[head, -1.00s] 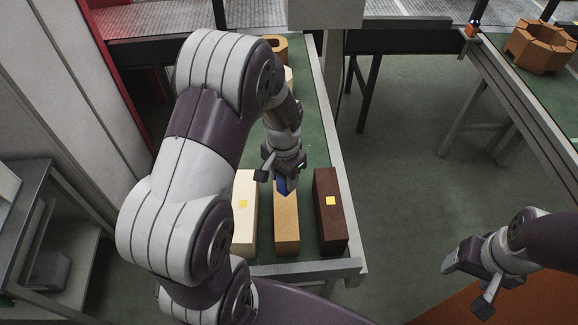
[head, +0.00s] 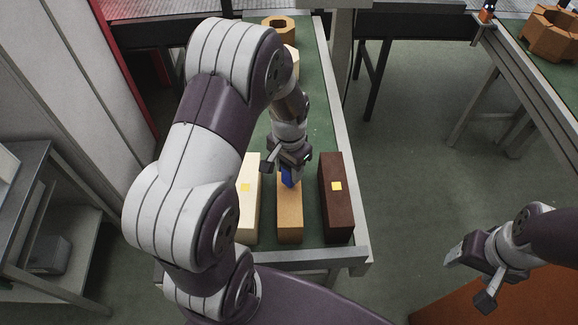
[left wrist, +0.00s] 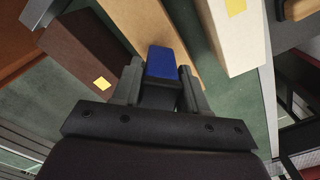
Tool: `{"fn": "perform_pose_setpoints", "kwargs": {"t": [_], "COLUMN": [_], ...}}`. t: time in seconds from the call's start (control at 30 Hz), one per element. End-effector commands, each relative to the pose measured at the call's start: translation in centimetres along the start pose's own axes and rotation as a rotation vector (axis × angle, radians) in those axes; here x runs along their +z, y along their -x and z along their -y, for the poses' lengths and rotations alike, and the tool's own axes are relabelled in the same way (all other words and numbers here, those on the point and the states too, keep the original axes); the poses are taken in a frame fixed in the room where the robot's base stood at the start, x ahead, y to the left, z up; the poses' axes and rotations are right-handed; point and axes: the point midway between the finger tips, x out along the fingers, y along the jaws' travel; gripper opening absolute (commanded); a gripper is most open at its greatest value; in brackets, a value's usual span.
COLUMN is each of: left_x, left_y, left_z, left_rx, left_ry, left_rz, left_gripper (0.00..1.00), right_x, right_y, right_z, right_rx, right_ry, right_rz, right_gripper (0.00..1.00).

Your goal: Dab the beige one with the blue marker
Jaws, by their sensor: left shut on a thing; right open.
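My left gripper (head: 288,162) is shut on the blue marker (head: 288,178), which points down over the tan block (head: 290,222). In the left wrist view the blue marker (left wrist: 161,62) shows between the fingers, with the tan block (left wrist: 150,22) behind it. I cannot tell whether its tip touches. A pale cream-beige block (head: 247,212) with a yellow patch stands to the left of the tan one. A dark brown block (head: 337,215) with a yellow patch stands to the right. No patch shows on the tan block's visible part. My right gripper (head: 468,277) is open and empty, away from the blocks.
The blocks stand at the near end of a green-topped table (head: 315,120) with a grey rim. Farther back are a brown ring-shaped piece (head: 278,30) and a pale piece partly hidden by my arm. Another table at the right holds a brown ring-shaped piece (head: 551,36).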

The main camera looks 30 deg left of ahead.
Motion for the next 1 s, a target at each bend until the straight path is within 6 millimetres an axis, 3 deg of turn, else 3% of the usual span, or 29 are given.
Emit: {"fn": "perform_pose_setpoints", "kwargs": {"t": [1.0], "left_x": [0.0], "left_y": [-1.0], "left_z": [0.0], "left_rx": [0.0], "left_ry": [0.0], "left_rz": [-0.001], "left_gripper": [0.23], "right_x": [0.1], "right_y": [-0.6], "right_z": [0.0], "right_rx": [0.0], "right_ry": [0.0], "right_rz": [0.0], "right_gripper": [0.68]}}
